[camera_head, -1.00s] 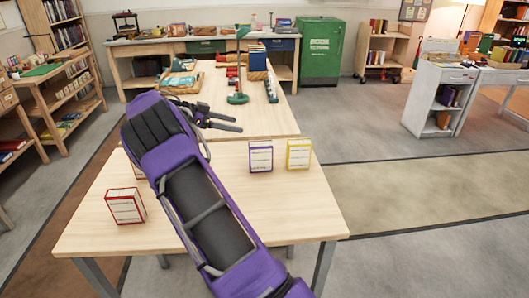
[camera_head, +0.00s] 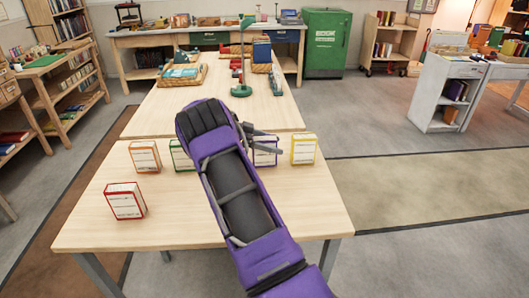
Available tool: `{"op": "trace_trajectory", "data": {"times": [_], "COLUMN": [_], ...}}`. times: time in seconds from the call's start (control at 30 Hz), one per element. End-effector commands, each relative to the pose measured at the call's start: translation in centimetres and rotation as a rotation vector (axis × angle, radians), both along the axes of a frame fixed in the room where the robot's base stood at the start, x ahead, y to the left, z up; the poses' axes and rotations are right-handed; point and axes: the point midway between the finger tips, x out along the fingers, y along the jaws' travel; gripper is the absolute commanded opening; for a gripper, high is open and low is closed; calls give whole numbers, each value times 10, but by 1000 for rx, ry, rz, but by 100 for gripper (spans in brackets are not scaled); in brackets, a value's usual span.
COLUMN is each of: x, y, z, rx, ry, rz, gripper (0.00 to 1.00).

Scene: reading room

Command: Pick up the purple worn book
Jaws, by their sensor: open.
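The purple book (camera_head: 264,159) stands upright on the near wooden table, right of the middle, with a pale label panel on its front. My gripper (camera_head: 279,143) is in front of it in the picture, its dark fingers pointing right and open with nothing between them. The fingers cover part of the book, and I cannot tell whether they touch it. My purple arm comes up from the bottom of the picture.
On the near table (camera_head: 100,235) stand a red book (camera_head: 125,201), an orange book (camera_head: 145,157), a partly hidden green book (camera_head: 181,156) and, close right of the purple one, a yellow book (camera_head: 304,149). A green lamp (camera_head: 242,88) stands on the table behind.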

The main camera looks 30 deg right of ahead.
Motion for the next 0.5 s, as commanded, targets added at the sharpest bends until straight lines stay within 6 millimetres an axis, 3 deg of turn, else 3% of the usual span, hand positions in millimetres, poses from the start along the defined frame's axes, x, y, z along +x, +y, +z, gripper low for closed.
{"op": "trace_trajectory", "data": {"times": [0.2,0.5], "x": [0,0], "y": [-1,-1], "z": [-1,-1], "rx": [0,0], "ry": [-1,0], "rz": [2,2], "gripper": [79,25]}}
